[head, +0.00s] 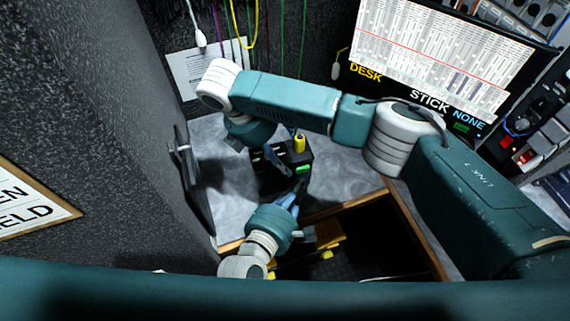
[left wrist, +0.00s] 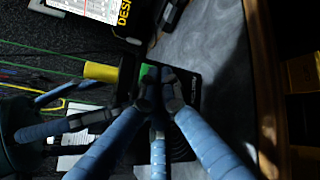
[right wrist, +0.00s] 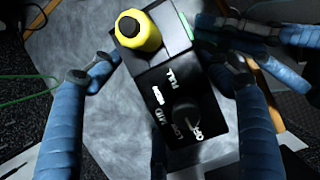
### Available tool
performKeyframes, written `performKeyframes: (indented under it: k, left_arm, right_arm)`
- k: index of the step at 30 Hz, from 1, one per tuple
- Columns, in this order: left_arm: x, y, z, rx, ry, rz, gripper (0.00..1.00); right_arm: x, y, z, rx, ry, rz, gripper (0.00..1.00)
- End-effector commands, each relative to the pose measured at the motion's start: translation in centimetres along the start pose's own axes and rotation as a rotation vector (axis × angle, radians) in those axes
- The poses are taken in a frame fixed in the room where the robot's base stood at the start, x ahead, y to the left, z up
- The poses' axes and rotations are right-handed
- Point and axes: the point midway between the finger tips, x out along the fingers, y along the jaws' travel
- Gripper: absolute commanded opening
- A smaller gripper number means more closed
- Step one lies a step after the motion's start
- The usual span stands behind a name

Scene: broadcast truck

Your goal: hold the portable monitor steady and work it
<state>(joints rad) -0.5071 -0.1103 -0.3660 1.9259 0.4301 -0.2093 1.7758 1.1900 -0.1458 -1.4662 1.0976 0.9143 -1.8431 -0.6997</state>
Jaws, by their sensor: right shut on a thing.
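The portable monitor (head: 268,180) is a black box standing on the grey counter, with a yellow knob (head: 299,143) on top and a green patch (head: 303,169) at its side. In the right wrist view its top (right wrist: 150,82) shows a dark dial (right wrist: 187,114) ringed by white labels including FULL, MID and OFF. The dial's setting is unclear.
A wood-edged opening (head: 375,240) with yellow items lies in front of the counter. A dark upright panel (head: 191,180) stands on the left. A large screen (head: 440,60) is at the back right. Cables hang behind. Bare counter (head: 345,165) shows right of the monitor.

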Motion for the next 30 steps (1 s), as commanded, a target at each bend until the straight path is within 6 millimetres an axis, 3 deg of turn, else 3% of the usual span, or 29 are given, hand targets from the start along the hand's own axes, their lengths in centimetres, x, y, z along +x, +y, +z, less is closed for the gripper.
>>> performKeyframes:
  k: [16, 30]
  left_arm:
    - [-1.0, -0.9, 0.4, -0.001, 0.0, -0.002, 0.0]
    - [-4.2, -4.0, 1.6, -0.002, 0.0, -0.002, 0.0]
  right_arm:
    - [0.0, 0.0, 0.1, 0.0, -0.002, -0.001, 0.28]
    - [0.1, 0.0, 0.1, 0.0, -0.002, -0.001, 0.28]
